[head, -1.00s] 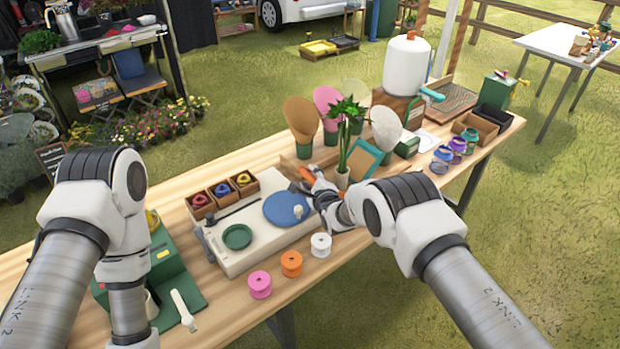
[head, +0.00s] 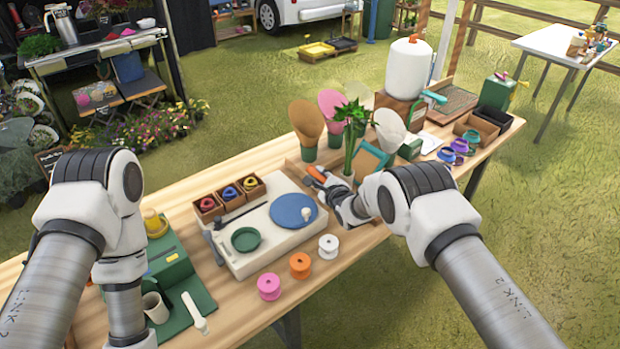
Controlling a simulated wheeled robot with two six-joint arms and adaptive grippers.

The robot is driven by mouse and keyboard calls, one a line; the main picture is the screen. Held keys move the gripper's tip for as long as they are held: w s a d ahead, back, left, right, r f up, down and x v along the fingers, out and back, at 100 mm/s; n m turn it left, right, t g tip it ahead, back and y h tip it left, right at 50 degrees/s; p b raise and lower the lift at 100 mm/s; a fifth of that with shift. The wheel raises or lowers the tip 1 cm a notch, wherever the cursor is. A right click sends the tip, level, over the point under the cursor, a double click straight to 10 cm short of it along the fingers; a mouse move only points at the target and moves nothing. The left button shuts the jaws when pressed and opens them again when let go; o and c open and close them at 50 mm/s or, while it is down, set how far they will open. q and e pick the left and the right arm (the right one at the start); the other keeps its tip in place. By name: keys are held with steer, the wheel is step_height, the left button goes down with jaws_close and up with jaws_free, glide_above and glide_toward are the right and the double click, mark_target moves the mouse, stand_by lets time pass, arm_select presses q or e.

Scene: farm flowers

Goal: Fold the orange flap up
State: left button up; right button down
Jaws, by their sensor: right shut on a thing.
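The orange flap (head: 316,173) is a small orange piece at the back right of the white board, near the foot of the green plant. My right gripper (head: 322,181) reaches it from the right and is shut on it. The fingers and the flap are small here, and the gripper hides part of the flap, so its exact tilt is hard to tell. My left arm comes down at the left side of the table, and its gripper is below the picture's edge.
The white board (head: 268,261) carries a blue disc (head: 294,209) and a green dish (head: 245,239). Pink, orange and white spools (head: 300,265) stand along the front edge. A green device (head: 172,270) is at left.

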steer(key=shift+w+d+r+b, duration=0.8)
steer(key=shift+d+b, duration=0.25)
steer(key=shift+w+d+r+b, duration=0.25)
steer(key=shift+w+d+b, duration=0.1)
steer(key=shift+d, duration=0.1)
steer(key=shift+w+d+r+b, duration=0.2)
steer(key=shift+d+b, duration=0.15)
steer(key=shift+d, duration=0.05)
arm_select(q)
steer(key=f, duration=0.1)
steer(key=a+f, duration=0.1)
steer(key=f, duration=0.1)
steer(key=shift+w+f, duration=0.15)
steer(key=shift+f, duration=0.15)
arm_select(e)
steer(key=shift+w+d+r, duration=0.15)
steer(key=shift+d+r, duration=0.05)
steer(key=shift+r, duration=0.15)
steer(key=c, duration=1)
jaws_free()
steer(key=shift+w+d, duration=0.1)
steer(key=shift+o, duration=0.2)
steer(key=shift+d+f, duration=0.15)
steer(key=shift+f, duration=0.1)
arm_select(q)
steer(key=shift+w+d, duration=0.15)
steer(key=shift+w, duration=0.05)
arm_select(e)
steer(key=shift+f, duration=0.1)
